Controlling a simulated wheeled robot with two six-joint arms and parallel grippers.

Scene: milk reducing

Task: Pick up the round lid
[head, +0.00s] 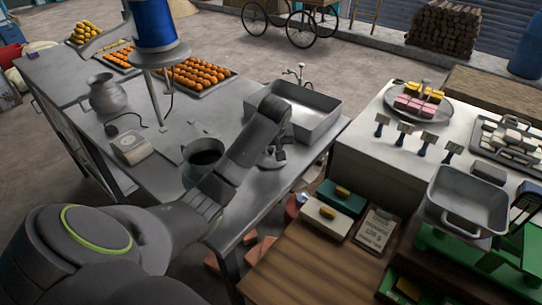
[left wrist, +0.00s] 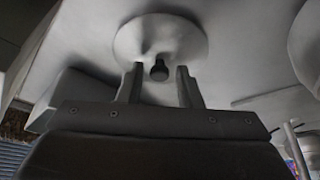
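The round lid (head: 268,163) is a grey disc on the metal table, just in front of the sink and mostly covered by my left gripper (head: 275,150) in the head view. In the left wrist view the lid (left wrist: 160,35) shows as a pale disc with a small black knob (left wrist: 160,70). The left gripper (left wrist: 159,85) is open, its two fingers on either side of the knob with a gap at each side. An open pot (head: 203,157) with a dark inside stands left of my left forearm. My right gripper is not in view.
The sink (head: 305,110) with a tap lies just beyond the lid. A jug (head: 105,95), a small white box (head: 131,148) and a stand with a blue cylinder (head: 153,25) are on the left. A white counter (head: 375,145) stands to the right across a gap.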

